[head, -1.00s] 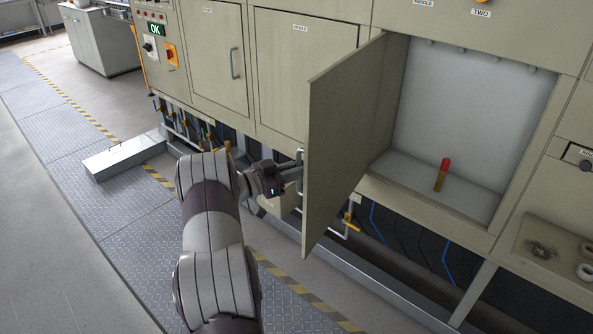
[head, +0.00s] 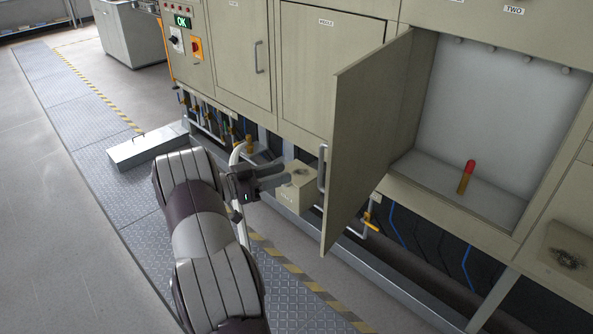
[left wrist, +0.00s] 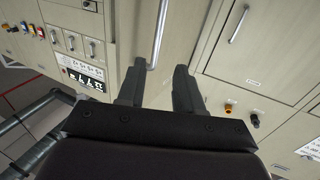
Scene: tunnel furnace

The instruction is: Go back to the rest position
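My left gripper (head: 275,176) is left of the open cabinet door (head: 366,140), with a gap between its fingers and the door's vertical handle (head: 322,168). In the left wrist view the two dark fingers (left wrist: 158,75) are apart with nothing gripped between them. A metal bar handle (left wrist: 160,32) shows beyond the fingertips there. My right gripper is in neither view.
A red-topped brass cylinder (head: 466,177) stands in the open compartment (head: 480,197). Yellow-handled valves and pipes (head: 369,217) run below the cabinets. A low metal box (head: 147,147) lies on the floor plates. The grey floor (head: 60,220) at left is clear.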

